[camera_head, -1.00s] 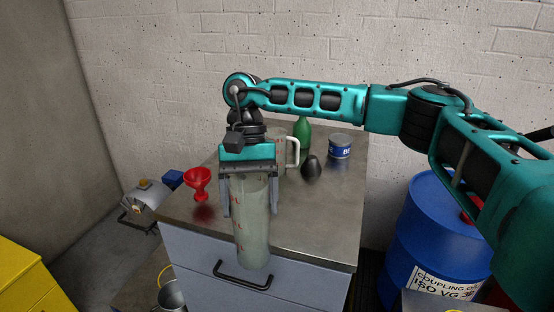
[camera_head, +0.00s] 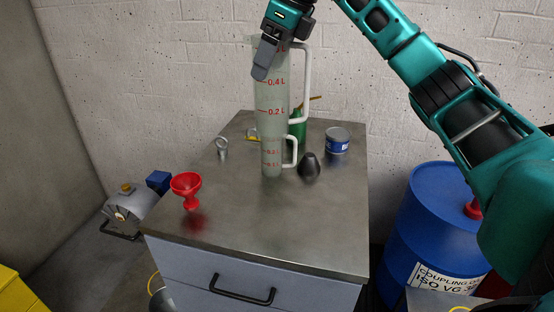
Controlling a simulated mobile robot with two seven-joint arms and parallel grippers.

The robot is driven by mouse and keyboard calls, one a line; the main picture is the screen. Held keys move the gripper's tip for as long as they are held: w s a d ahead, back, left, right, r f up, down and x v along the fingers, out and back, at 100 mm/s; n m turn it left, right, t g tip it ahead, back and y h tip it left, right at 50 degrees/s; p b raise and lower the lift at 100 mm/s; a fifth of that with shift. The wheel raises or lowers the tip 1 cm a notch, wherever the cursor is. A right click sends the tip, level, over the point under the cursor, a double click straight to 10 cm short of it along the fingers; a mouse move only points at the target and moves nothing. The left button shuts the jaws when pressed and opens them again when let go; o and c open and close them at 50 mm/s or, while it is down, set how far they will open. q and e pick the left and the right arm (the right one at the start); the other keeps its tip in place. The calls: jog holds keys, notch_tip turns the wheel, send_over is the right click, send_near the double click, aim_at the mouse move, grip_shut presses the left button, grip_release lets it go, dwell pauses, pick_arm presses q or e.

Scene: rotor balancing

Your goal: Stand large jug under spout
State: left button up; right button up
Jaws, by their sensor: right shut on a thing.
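The large jug (camera_head: 272,95) is tall, clear and greenish, with red litre marks and a white handle on its right side. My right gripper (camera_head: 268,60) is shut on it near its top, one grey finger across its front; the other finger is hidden. The jug is upright and appears held above the far part of the bench. A smaller clear jug (camera_head: 272,160) with a white handle stands on the bench below it and partly overlaps it in view. I cannot make out a spout. My left gripper is out of view.
On the metal-topped bench (camera_head: 270,225) are a red funnel (camera_head: 186,186), a small metal cup (camera_head: 222,146), a dark egg-shaped object (camera_head: 309,166), a blue tin (camera_head: 337,142) and a green bottle (camera_head: 298,127). A blue drum (camera_head: 425,225) stands right. The bench's front is clear.

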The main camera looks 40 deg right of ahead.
aim_at(278, 119)
jog(key=shift+w+d+r+m+h, duration=0.15)
jog(key=shift+d+m+h, duration=0.05)
jog(key=shift+d+m, duration=0.35)
jog(key=shift+w+d+r+m+h, duration=0.1)
jog(key=shift+w+d+m+h, duration=0.1)
jog(key=shift+d+m, duration=0.3)
notch_tip(278, 119, down, 14)
jog(key=shift+s+r+b, duration=0.1)
jog(key=shift+r+b, duration=0.05)
jog(key=shift+b, duration=1.05)
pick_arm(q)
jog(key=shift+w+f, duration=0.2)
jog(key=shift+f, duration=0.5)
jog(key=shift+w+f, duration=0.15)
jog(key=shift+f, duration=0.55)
pick_arm(e)
jog(key=shift+f, duration=2.7)
jog(key=shift+a+f, duration=0.1)
jog(key=o, duration=1)
jog(key=shift+f+b, duration=0.1)
jog(key=shift+b, duration=0.2)
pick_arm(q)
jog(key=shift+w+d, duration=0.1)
pick_arm(e)
jog(key=o, duration=0.4)
